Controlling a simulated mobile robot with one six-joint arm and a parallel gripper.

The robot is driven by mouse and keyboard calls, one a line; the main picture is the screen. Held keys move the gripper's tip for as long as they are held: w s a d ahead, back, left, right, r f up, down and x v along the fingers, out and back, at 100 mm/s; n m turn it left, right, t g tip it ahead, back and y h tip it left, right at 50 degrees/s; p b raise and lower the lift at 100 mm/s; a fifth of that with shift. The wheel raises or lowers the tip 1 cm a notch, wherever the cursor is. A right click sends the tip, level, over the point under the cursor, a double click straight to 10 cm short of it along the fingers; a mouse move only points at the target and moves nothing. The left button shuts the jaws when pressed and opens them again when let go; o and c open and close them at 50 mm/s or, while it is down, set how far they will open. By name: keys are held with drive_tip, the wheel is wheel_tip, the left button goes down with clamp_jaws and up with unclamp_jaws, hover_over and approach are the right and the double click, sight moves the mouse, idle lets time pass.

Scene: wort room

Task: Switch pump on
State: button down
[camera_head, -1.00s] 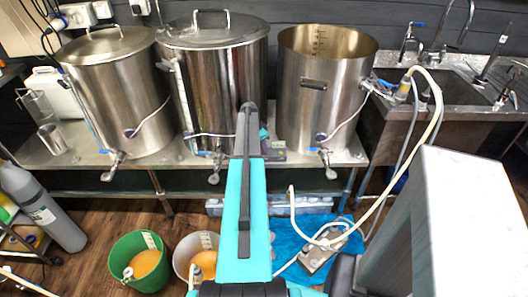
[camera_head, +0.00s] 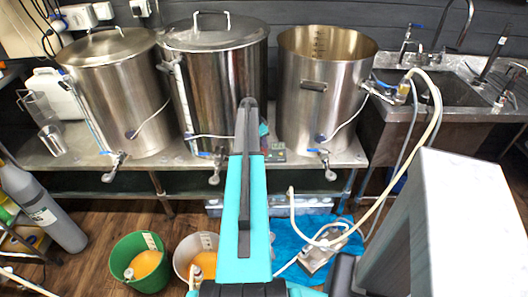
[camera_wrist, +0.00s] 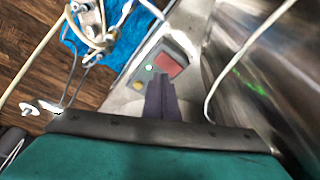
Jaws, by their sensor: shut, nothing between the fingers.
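A small grey control box (camera_wrist: 165,60) with a red panel (camera_wrist: 167,65), a green button (camera_wrist: 149,67) and a yellow button (camera_wrist: 138,85) shows in the wrist view. In the head view the box (camera_head: 277,151) sits on the steel bench, partly hidden by my arm. My gripper (camera_wrist: 163,79) is shut and empty, its fingertips overlapping the box's near edge in the wrist view. I cannot tell whether they touch it. A metal pump (camera_head: 318,259) with hoses lies on a blue cloth (camera_head: 290,235) on the floor; it also shows in the wrist view (camera_wrist: 98,38).
Two lidded steel kettles (camera_head: 115,95) (camera_head: 215,80) and an open one (camera_head: 322,95) stand on the bench (camera_head: 75,157), with taps and cables in front. Green (camera_head: 127,250) and white buckets (camera_head: 205,240) stand below. A sink (camera_head: 440,95) is at right.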

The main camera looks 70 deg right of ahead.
drive_tip(key=shift+r+p, duration=0.3)
drive_tip(key=shift+r, duration=0.85)
drive_tip(key=shift+r, duration=0.1)
